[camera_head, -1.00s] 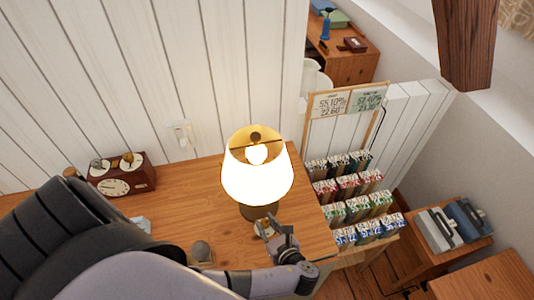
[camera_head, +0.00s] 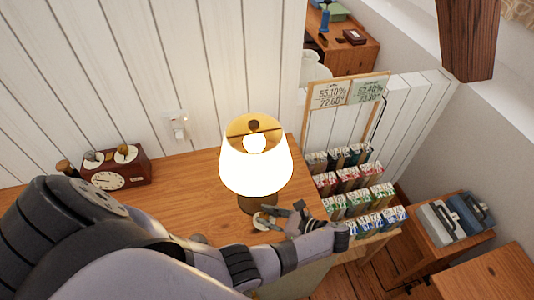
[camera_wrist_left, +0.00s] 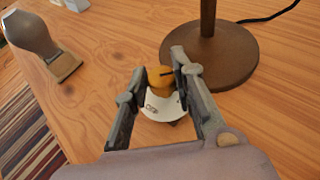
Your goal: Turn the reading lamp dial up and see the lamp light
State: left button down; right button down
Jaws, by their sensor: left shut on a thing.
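The reading lamp (camera_head: 256,168) stands on the wooden desk, its shade bright and its bulb glowing. Its brown round base (camera_wrist_left: 222,58) shows in the left wrist view. The dial (camera_wrist_left: 160,77), a brass-coloured knob with a dark mark on a white scale plate (camera_wrist_left: 160,106), sits on the desk in front of the base. My right gripper is not in view.
A rounded grey object on a wooden base (camera_wrist_left: 32,35) stands near the dial. A rack of small boxes (camera_head: 350,190) stands right of the desk. A cord (camera_wrist_left: 270,17) runs from the lamp.

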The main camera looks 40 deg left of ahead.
pick_arm(q)
jog(key=n+g+b, duration=0.1)
jog(key=n+g+h, duration=0.1)
jog(key=n+g, duration=0.1)
jog(key=n+g+b, duration=0.1)
jog(key=n+g, duration=0.1)
jog(key=shift+w+f+h+b, duration=0.1)
jog(key=shift+w+h+b, duration=0.2)
jog(key=shift+h+b, duration=0.1)
jog(key=shift+n+g+h+b, duration=0.3)
jog(key=shift+n+g+h, duration=0.15)
jog(key=shift+g, duration=0.35)
jog(key=shift+w+a+n+g+h+b, duration=0.15)
jog(key=shift+n+g+h+b, duration=0.2)
jog(key=shift+n+g, duration=0.3)
jog(key=c, duration=1.3)
grip_release()
jog(key=shift+c, duration=0.2)
jog(key=shift+t, duration=0.25)
